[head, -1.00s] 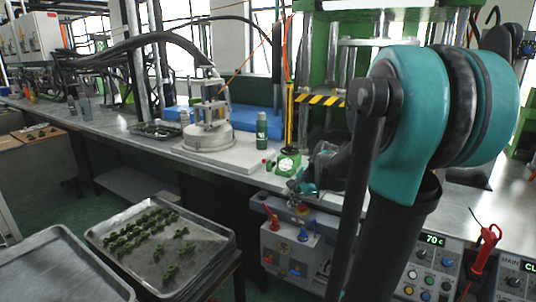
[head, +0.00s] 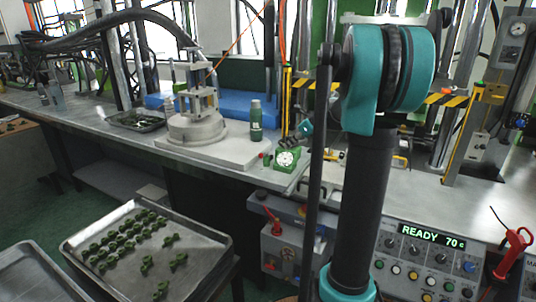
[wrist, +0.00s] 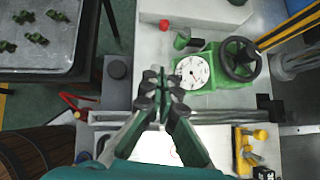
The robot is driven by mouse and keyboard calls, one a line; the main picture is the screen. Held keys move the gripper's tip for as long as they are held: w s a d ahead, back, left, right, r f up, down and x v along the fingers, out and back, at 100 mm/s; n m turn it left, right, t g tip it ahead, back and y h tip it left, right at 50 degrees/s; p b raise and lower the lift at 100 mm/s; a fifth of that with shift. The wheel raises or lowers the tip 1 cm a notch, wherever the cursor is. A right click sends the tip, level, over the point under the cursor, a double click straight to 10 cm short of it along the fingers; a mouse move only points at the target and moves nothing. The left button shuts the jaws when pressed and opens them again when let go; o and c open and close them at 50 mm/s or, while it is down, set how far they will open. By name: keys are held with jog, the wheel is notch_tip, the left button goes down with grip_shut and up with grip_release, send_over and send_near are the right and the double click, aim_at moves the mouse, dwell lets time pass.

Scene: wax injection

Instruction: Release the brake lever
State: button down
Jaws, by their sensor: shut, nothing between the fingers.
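A red-handled lever (head: 272,220) stands on the front of a grey box (head: 290,247) below the bench edge in the head view. Another red handle (head: 515,245) stands by the control panel at the right. I cannot tell which is the brake lever. My gripper (wrist: 160,78) is shut and empty in the wrist view, left of a green gauge box (wrist: 195,70). A thin red handle (wrist: 75,102) lies left of the fingers in the wrist view.
A metal tray (head: 215,237) of green parts stands at front left. A round clamp machine (head: 195,125) and a green bottle (head: 256,120) are on the bench (head: 90,122). A yellow valve piece (wrist: 245,150) is right of my gripper in the wrist view. My arm hides part of the bench.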

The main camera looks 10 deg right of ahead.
jog(key=shift+a+f, duration=0.1)
jog(key=x, duration=0.7)
jog(key=a+r+x, duration=0.1)
jog(key=x, duration=0.3)
jog(key=shift+w+a+f, duration=0.1)
jog(key=shift+w+f, duration=0.05)
jog(key=shift+w, duration=0.4)
jog(key=shift+w+a+f, duration=0.1)
jog(key=shift+w+a, duration=0.4)
jog(key=shift+w, duration=0.1)
jog(key=shift+a, duration=0.15)
